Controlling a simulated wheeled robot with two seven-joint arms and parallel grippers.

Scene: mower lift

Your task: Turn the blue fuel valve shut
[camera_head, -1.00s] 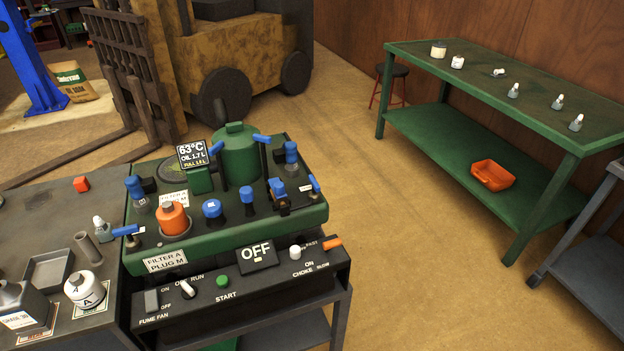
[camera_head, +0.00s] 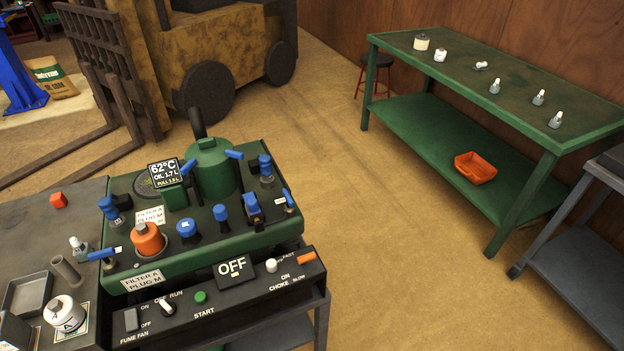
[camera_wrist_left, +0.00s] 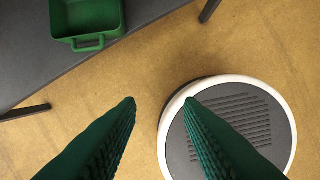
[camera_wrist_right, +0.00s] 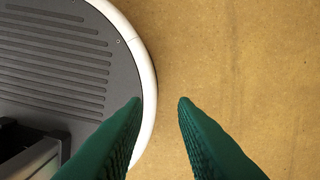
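The green machine (camera_head: 200,250) stands on a dark stand at lower left in the head view. Several blue parts are on its top: a lever at the front left (camera_head: 105,253), a lever at the back (camera_head: 233,155), a lever by the display (camera_head: 187,167), a blue clip-like part (camera_head: 252,204) and a small handle at the right edge (camera_head: 288,198). I cannot tell which is the fuel valve; no label for it is readable. My left gripper (camera_wrist_left: 160,102) is open and empty above the floor. My right gripper (camera_wrist_right: 160,100) is open and empty, also over the floor.
The front panel has an OFF sign (camera_head: 235,269), a green START button (camera_head: 200,297) and an orange lever (camera_head: 308,258). A grey bench (camera_head: 30,225) adjoins at left. A forklift (camera_head: 205,60) is behind. A green table (camera_head: 490,70) stands right; open floor lies between.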

